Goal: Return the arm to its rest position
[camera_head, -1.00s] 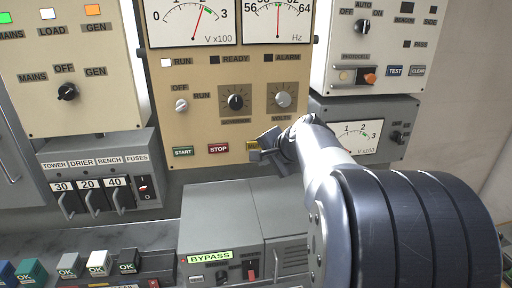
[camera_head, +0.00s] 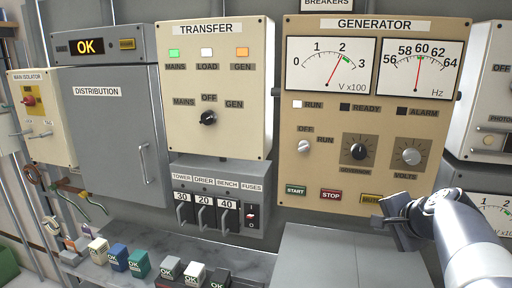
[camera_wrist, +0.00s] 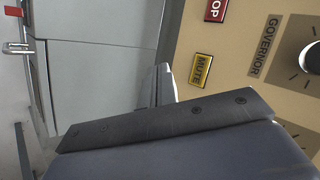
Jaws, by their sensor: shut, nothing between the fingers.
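My gripper (camera_head: 380,219) is in the right part of the head view, at the lower right of the beige generator panel (camera_head: 300,240). It is shut and empty. It sits just below and right of the yellow MUTE button (camera_head: 371,198); I cannot tell how far it stands off the panel. My arm (camera_head: 465,240) reaches in from the lower right corner and is bent, not folded. In the wrist view the dark gripper body (camera_wrist: 165,128) fills the bottom, and the MUTE button (camera_wrist: 201,70) shows clear of it.
Left of the generator panel are the transfer panel (camera_head: 213,145), the fuse box (camera_head: 205,183) and the distribution cabinet (camera_head: 110,135). A grey cabinet (camera_head: 330,262) lies below my gripper. Several OK blocks (camera_head: 139,263) line the counter. Another panel (camera_head: 490,95) is at the right.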

